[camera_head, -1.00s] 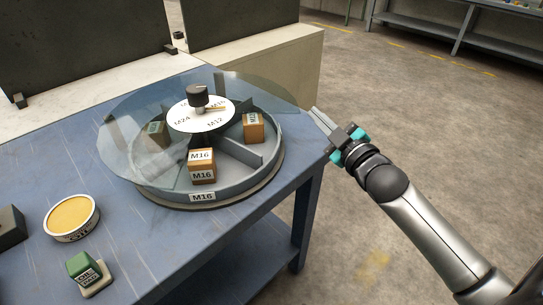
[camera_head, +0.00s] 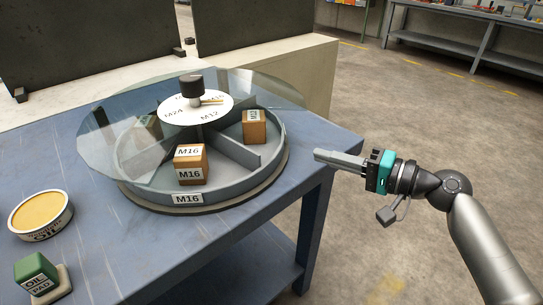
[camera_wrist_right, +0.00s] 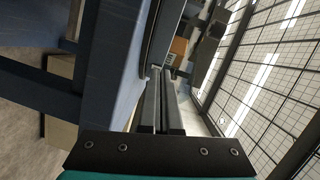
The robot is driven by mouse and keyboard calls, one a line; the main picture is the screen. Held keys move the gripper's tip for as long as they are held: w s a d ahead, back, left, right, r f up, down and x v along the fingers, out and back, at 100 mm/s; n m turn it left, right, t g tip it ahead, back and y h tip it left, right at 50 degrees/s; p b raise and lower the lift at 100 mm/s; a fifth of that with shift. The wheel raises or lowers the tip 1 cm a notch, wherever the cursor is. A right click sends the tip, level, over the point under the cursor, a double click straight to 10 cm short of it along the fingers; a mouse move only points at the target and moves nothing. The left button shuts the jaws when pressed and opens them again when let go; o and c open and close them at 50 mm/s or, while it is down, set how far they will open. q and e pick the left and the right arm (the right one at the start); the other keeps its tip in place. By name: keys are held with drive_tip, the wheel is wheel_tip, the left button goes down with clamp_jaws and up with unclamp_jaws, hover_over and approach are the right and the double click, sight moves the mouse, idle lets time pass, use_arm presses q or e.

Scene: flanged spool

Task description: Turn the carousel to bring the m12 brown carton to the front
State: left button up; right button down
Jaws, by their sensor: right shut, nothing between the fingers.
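The carousel (camera_head: 235,197) is a round grey tray with dividers, under a clear cover that is open over the front and right compartments. A brown M16 carton (camera_head: 190,165) stands in its front compartment, above the M16 label on the rim. Another brown carton (camera_head: 254,127) stands in the right compartment, near the M12 mark on the white disc (camera_head: 197,108); its own label is turned and hard to read. My right gripper (camera_head: 317,155) is shut and empty, right of the carousel and apart from it, its fingers pointing left. My left gripper is out of view.
A dark knob with a small pointer (camera_head: 191,87) tops the carousel. A yellow-topped oil tin (camera_head: 41,213) and a green oil pad block (camera_head: 36,273) are on the blue table (camera_head: 120,260) at left. Open floor lies right of the table.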

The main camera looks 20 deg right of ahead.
sight(267, 160)
drive_tip(key=w+a, duration=0.2)
drive_tip(key=w+a+r+y+b, duration=0.1)
drive_tip(key=w+a, duration=0.1)
drive_tip(key=a, duration=0.1)
drive_tip(key=w+a+r+m+y, duration=0.1)
drive_tip(key=a, duration=0.2)
drive_tip(key=shift+w+b, duration=0.35)
drive_tip(key=shift+w, duration=0.05)
drive_tip(key=shift+s+a, duration=0.65)
drive_tip(key=shift+a, duration=0.3)
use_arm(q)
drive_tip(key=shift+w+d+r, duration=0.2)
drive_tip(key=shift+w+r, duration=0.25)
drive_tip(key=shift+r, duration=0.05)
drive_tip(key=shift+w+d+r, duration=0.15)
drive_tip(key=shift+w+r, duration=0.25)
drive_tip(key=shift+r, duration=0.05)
use_arm(e)
drive_tip(key=shift+s+a, duration=0.35)
drive_tip(key=shift+a, duration=0.25)
